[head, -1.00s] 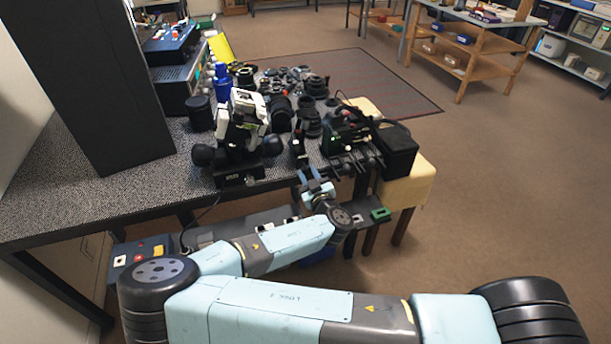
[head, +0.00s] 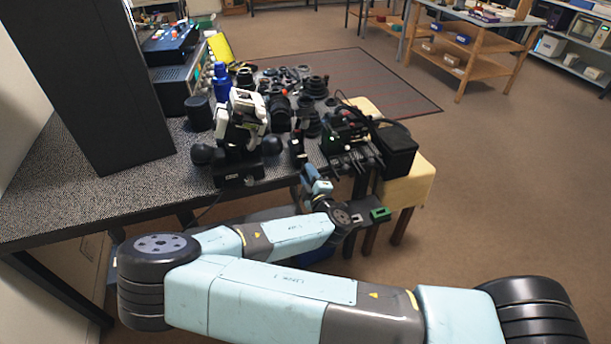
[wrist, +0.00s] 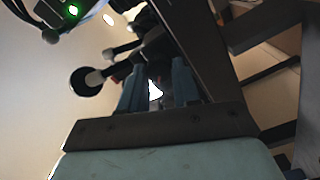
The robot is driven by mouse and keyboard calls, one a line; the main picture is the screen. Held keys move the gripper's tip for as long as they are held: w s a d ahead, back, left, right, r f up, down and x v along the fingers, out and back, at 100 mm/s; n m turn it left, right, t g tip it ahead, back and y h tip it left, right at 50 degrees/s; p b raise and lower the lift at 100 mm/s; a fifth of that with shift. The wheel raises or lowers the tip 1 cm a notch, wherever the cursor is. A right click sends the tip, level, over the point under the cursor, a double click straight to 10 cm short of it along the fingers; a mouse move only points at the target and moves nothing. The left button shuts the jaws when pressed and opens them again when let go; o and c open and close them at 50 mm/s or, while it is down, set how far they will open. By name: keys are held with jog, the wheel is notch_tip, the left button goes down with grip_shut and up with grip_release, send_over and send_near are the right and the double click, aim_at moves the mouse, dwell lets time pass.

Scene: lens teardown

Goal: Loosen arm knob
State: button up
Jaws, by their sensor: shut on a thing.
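In the head view my gripper (head: 307,172) is at the front edge of the table, beside a black upright part (head: 297,150) and left of a black device with several rods (head: 350,140). The held part cannot be made out there.
Black-tipped levers (wrist: 86,80) and a green light (wrist: 73,10) are close left of the fingers. A white and black device (head: 240,120) stands left of my gripper on the table (head: 130,195). Lens parts (head: 290,90) crowd behind.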

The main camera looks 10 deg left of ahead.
jog(key=n, duration=0.4)
jog(key=shift+s+a+f+n, duration=0.2)
jog(key=shift+f+n, duration=0.05)
jog(key=shift+n, duration=1.65)
jog(key=shift+d, duration=0.1)
jog(key=o, duration=1)
jog(key=shift+w, duration=0.15)
jog(key=shift+o, duration=0.3)
jog(key=shift+r, duration=0.1)
jog(key=shift+d, duration=0.1)
